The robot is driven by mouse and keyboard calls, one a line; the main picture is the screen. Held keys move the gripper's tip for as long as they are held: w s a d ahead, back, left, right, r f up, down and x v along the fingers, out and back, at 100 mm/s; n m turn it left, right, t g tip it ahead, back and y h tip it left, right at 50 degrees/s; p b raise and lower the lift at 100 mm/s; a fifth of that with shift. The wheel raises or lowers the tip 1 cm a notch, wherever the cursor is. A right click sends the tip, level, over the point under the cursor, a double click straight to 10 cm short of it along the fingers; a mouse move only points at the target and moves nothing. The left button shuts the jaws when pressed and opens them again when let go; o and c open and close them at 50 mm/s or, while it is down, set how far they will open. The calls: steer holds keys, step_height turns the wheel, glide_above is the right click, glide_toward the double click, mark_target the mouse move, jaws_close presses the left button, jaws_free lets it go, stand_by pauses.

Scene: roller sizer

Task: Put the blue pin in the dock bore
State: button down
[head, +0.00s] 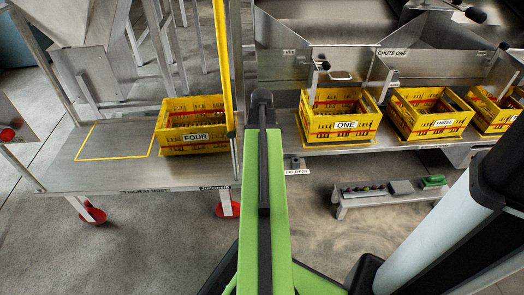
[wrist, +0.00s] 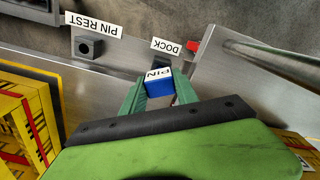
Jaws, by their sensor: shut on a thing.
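The blue pin (wrist: 158,85) has a white top marked PIN and sits between the green fingers of my gripper (wrist: 159,92) in the wrist view. My gripper is shut on it. A DOCK label (wrist: 167,46) lies just beyond the pin, on a grey metal surface. A small dark part (wrist: 161,64) shows between the label and the pin; the bore itself is hidden or cannot be made out. I cannot tell whether the pin's lower end is inside anything. In the head view my arm hides the gripper and pin.
A grey block with a dark hole (wrist: 88,48) stands by the PIN REST label (wrist: 94,24). A red part (wrist: 193,46) and a metal panel (wrist: 250,60) are right of the dock. Yellow crates FOUR (head: 194,137) and ONE (head: 342,126) stand either side of my arm.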

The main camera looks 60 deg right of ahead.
steer(key=shift+f+b, duration=1.35)
steer(key=shift+f, duration=0.1)
steer(key=c, duration=0.9)
jaws_free()
steer(key=shift+o, duration=0.2)
steer(key=shift+r, duration=0.15)
step_height(320, 180, up, 17)
steer(key=p, duration=1.7)
steer(key=shift+r, duration=0.1)
